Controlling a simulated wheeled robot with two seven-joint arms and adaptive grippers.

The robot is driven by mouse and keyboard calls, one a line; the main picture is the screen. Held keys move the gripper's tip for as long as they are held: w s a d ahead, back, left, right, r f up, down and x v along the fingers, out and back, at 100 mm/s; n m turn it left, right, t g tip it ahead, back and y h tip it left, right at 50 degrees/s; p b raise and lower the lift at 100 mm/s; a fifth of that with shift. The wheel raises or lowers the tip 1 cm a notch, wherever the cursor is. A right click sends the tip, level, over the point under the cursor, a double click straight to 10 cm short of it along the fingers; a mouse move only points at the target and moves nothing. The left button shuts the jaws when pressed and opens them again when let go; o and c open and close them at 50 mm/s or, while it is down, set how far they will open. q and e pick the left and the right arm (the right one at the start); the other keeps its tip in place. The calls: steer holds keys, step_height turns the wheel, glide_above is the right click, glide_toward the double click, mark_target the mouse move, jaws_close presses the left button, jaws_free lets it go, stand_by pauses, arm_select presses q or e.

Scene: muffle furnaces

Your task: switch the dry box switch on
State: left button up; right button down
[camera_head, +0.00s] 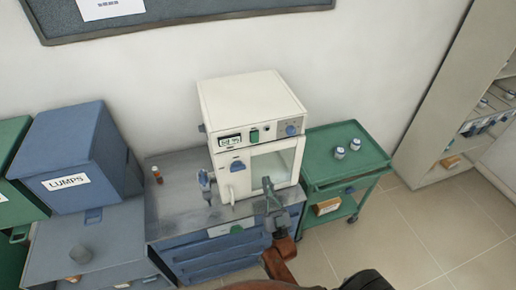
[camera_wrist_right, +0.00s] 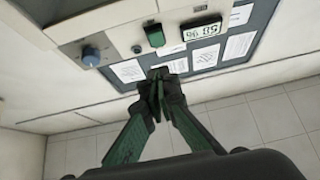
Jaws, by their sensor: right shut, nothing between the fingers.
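The dry box (camera_head: 250,97) is a cream cabinet on the metal bench, with a glass-fronted door. Its green switch (camera_head: 254,136) sits on the front panel between a lit display (camera_head: 231,141) and a blue knob (camera_head: 291,130). In the right wrist view the panel appears upside down, with the green switch (camera_wrist_right: 154,36) beside the display (camera_wrist_right: 203,28). My right gripper (camera_head: 267,183) is in front of the door window, below the switch and apart from it. Its fingertips (camera_wrist_right: 160,76) are shut and empty. I cannot tell the switch's position. My left gripper is out of view.
A blue-grey upright item (camera_head: 205,184) stands on the bench (camera_head: 172,212) left of the door. A small orange-brown bottle (camera_head: 157,174) is further left. A green cart (camera_head: 345,170) with two small jars stands right. Blue LUMPS bin (camera_head: 66,165) is at left.

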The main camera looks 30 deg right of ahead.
steer(key=shift+s+r+h, duration=0.1)
steer(key=shift+r+h, duration=0.15)
steer(key=shift+h, duration=0.05)
steer(key=p, duration=0.4)
glide_toward(255, 140)
step_height(255, 140, up, 5)
steer(key=w, duration=0.2)
steer(key=w+f, duration=0.1)
steer(key=w+d, duration=0.1)
steer(key=shift+f, duration=0.25)
steer(key=shift+w+d, duration=0.15)
steer(key=shift+w, duration=0.1)
steer(key=shift+f, duration=0.1)
